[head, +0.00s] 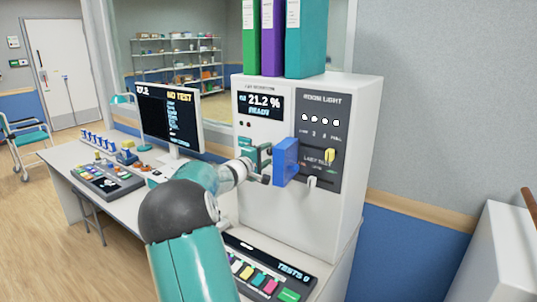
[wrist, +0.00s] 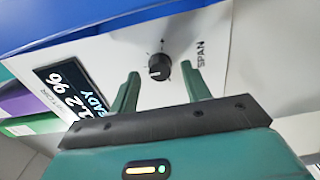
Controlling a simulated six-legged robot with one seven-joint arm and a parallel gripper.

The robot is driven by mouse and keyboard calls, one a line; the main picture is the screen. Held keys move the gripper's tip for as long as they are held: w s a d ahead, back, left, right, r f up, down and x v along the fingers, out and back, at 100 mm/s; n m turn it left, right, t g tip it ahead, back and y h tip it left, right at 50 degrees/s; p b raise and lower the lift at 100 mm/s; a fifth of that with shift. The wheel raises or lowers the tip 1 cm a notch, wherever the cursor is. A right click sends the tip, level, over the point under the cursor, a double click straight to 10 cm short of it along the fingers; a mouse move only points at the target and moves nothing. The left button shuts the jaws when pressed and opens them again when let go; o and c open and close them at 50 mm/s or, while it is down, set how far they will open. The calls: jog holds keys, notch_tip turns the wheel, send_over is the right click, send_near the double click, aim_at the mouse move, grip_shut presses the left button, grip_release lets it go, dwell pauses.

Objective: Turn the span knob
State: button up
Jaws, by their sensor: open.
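The span knob (wrist: 159,67) is a small round black knob with a white pointer line, on a white panel beside the printed word SPAN. In the wrist view it shows between and just beyond the two green fingertips of my gripper (wrist: 160,75). The fingers are apart, with nothing between them that I can see held. In the head view my gripper (head: 262,158) is at the front of the white cabinet (head: 262,210), below the oxygen-style display reading 21.2 % READY (head: 262,105). The knob is hidden there behind my gripper.
A blue block (head: 285,162) sticks out from the cabinet just right of my gripper. A dark ROOM LIGHT panel (head: 320,125) with a yellow lever (head: 330,155) is farther right. A monitor (head: 170,118) stands left. A TESTS panel (head: 262,270) lies below.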

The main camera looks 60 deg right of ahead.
jog(key=shift+s+d, duration=0.1)
jog(key=shift+d, duration=0.85)
jog(key=c, duration=1)
jog(key=shift+n, duration=2.9)
